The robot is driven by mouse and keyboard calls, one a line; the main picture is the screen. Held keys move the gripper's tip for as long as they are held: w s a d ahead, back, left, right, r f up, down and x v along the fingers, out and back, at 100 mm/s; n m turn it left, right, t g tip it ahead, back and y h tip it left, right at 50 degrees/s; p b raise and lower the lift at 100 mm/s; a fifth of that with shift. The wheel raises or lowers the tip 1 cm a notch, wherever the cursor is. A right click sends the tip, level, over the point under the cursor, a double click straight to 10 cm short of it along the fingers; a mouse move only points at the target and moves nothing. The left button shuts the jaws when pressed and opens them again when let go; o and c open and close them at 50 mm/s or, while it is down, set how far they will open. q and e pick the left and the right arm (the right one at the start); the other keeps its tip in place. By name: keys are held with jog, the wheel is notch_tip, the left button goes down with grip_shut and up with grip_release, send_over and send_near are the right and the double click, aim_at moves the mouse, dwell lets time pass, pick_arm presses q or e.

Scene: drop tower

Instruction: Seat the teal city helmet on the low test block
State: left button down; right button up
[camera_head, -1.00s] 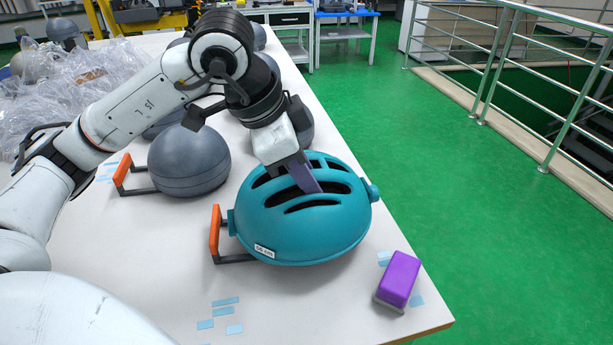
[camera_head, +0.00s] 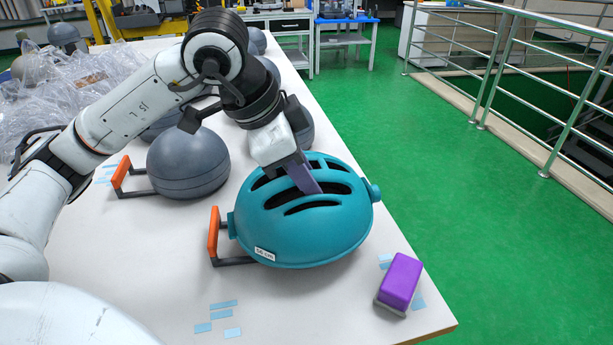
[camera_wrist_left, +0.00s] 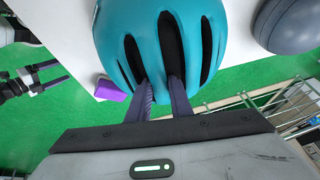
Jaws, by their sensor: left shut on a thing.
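The teal helmet (camera_head: 303,222), domed with dark vent slots and a small white label, is at the right side of the white table, vents up. My left gripper (camera_head: 306,180) reaches it from above, shut on its shell with the fingers in the vents; the wrist view shows this grip (camera_wrist_left: 164,95). An orange-handled bracket (camera_head: 214,232) juts out from the helmet's left side. Whatever is under the helmet is hidden, and I cannot tell if it rests or hangs just above. My right gripper (camera_wrist_left: 50,76) shows small in the wrist view, its two dark fingers apart.
A purple block (camera_head: 401,280) lies near the table's right front edge. A grey dome (camera_head: 188,163) with an orange handle (camera_head: 121,172) stands left of the helmet, with more grey domes behind. Clear plastic wrap (camera_head: 50,100) covers the back left. The front table surface (camera_head: 130,270) is mostly clear.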

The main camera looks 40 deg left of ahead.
pick_arm(q)
jog(key=shift+s+f+g, duration=0.2)
jog(key=shift+s+f, duration=0.05)
jog(key=shift+f, duration=0.25)
jog(key=shift+s+f+g, duration=0.2)
jog(key=shift+s+f, duration=0.05)
jog(key=shift+f, duration=0.25)
jog(key=c, duration=1.5)
grip_release()
jog(key=shift+a, duration=0.1)
jog(key=c, duration=0.4)
jog(key=shift+o, duration=0.2)
jog(key=shift+w+r, duration=0.1)
jog(key=shift+r, duration=0.05)
jog(key=shift+w+r+p, duration=0.1)
jog(key=shift+r+p, duration=0.25)
jog(key=shift+p, duration=0.05)
jog(key=shift+a+r+p, duration=0.15)
jog(key=shift+r+p, duration=0.3)
jog(key=shift+r, duration=0.15)
